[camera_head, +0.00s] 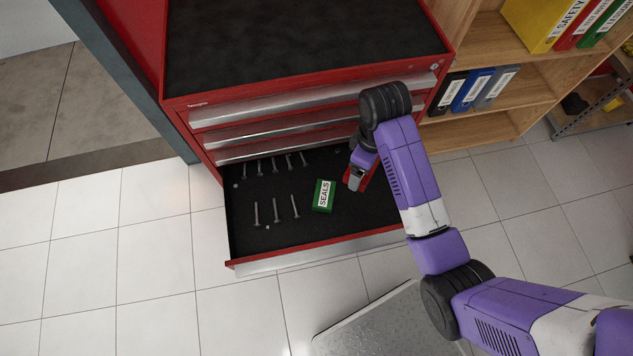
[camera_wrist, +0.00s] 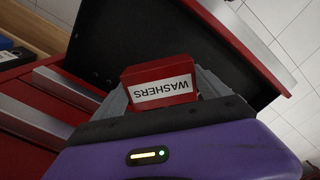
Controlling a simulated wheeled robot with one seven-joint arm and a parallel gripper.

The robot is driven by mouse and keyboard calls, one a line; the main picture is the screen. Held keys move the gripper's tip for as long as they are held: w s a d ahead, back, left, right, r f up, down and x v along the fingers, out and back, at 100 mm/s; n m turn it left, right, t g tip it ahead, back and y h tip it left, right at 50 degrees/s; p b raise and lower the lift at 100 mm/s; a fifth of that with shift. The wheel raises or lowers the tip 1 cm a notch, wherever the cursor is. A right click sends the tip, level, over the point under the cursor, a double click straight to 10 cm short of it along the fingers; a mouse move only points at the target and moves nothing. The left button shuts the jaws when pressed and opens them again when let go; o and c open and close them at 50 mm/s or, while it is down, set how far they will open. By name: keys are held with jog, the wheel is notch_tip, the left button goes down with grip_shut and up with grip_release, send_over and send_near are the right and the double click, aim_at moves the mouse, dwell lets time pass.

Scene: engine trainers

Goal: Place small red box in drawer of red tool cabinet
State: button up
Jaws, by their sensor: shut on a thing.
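The small red box (camera_wrist: 160,77), labelled WASHERS, is between the fingers of my gripper (camera_wrist: 168,92) in the wrist view. My gripper is shut on it. In the head view my gripper (camera_head: 357,180) is over the right part of the open drawer (camera_head: 310,225). A sliver of the red box (camera_head: 372,174) shows beside the fingers there. The red tool cabinet (camera_head: 300,90) stands behind, with its bottom visible drawer pulled out. I cannot tell whether the box touches the drawer floor. The drawer's floor also shows in the wrist view (camera_wrist: 115,40).
A green SEALS box (camera_head: 323,195) lies in the drawer left of my gripper. Several bolts (camera_head: 275,210) lie in the drawer's left half. A wooden shelf (camera_head: 490,125) with binders stands right of the cabinet. The drawer's front middle floor is bare.

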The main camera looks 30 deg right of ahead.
aim_at(389, 197)
jog(key=s+d+r+n+b, duration=0.2)
jog(key=s+d+n, duration=0.3)
jog(key=d+n, duration=0.45)
jog(key=shift+m, duration=0.45)
jog(key=f, duration=1.3)
jog(key=f+b, duration=0.1)
jog(key=f, duration=0.6)
jog(key=shift+s+d+f, duration=0.1)
jog(key=shift+d+f, duration=0.1)
jog(key=shift+d, duration=0.1)
jog(key=shift+f, duration=0.1)
